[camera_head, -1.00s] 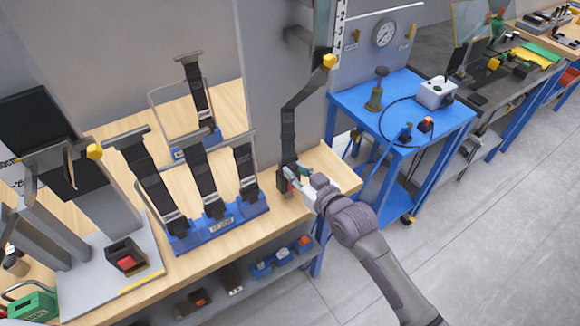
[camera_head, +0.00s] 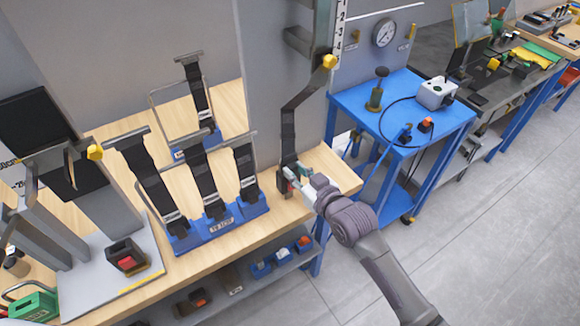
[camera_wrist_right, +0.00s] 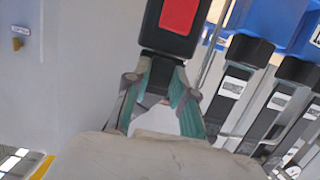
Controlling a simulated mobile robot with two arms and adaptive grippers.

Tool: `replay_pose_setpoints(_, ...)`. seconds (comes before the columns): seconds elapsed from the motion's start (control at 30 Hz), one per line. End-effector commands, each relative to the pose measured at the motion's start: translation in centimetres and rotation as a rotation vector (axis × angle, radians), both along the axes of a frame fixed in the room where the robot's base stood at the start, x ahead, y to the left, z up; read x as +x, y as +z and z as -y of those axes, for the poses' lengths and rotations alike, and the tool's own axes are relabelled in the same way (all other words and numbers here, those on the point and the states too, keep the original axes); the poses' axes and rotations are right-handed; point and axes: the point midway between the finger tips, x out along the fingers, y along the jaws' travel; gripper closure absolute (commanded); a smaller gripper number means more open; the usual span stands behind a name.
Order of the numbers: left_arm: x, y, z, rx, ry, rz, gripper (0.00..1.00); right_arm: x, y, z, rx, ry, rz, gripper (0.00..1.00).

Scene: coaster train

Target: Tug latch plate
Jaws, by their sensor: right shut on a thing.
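A dark strap (camera_head: 288,120) runs down from a yellow knob (camera_head: 329,62) on the grey column to a dark buckle (camera_head: 283,184) near the bench's right end. In the right wrist view the buckle (camera_wrist_right: 178,18) is black with a red button. My right gripper (camera_head: 296,176) is at the strap's lower end. Its teal-padded fingers (camera_wrist_right: 158,80) are shut on a dark piece just below the buckle in that view, apparently the latch plate (camera_wrist_right: 160,62). The fingers hide much of the plate, and I cannot see whether it is fully seated. My left gripper is not in view.
A blue rack (camera_head: 220,225) holding several dark straps stands left of my right gripper on the wooden bench. A grey fixture (camera_head: 110,275) is farther left. A blue cart (camera_head: 445,135) with a gauge panel stands to the right. The floor at lower right is clear.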

Motion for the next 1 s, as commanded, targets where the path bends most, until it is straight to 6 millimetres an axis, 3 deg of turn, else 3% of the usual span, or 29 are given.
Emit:
replay_pose_setpoints(0.37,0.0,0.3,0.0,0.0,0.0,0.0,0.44,0.1,0.7,0.0,0.005,0.0,0.011,1.0)
replay_pose_setpoints(0.4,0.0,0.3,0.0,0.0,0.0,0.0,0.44,0.1,0.8,0.0,0.005,0.0,0.011,0.69)
replay_pose_setpoints(0.53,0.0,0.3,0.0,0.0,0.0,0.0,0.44,0.1,0.6,0.0,0.004,-0.001,0.008,0.48)
replay_pose_setpoints(0.87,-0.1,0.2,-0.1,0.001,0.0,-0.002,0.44,-0.1,0.4,0.1,0.001,0.0,0.003,0.47)
replay_pose_setpoints(1.0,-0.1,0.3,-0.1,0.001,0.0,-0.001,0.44,-1.1,0.6,0.9,0.0,-0.001,0.002,0.47)
